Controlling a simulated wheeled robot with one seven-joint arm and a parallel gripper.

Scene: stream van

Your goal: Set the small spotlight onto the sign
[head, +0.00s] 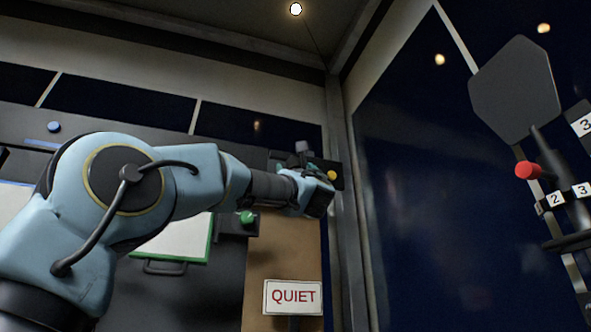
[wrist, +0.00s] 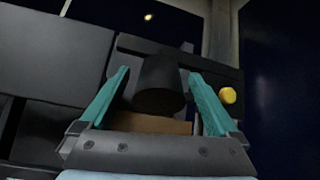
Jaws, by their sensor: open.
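The sign (head: 293,297) is a white board with red letters reading QUIET, low in the head view. My gripper (head: 318,190) is up and to the right of it, at a dark wall panel. In the wrist view my gripper (wrist: 158,75) is open, with one teal finger on each side of a dark cylinder (wrist: 160,88), which looks like the small spotlight. Gaps show beside the cylinder, so it does not look gripped. In the head view a small dark shape (head: 303,147) shows just above my gripper; I cannot tell if it is the same thing.
A yellow knob (head: 332,175) is on the panel just right of my gripper, also in the wrist view (wrist: 228,95). A green knob (head: 247,217) sits lower left. A stand with a red knob (head: 528,170) and a dark plate (head: 515,83) are at the right. A brown board (head: 285,250) is behind the sign.

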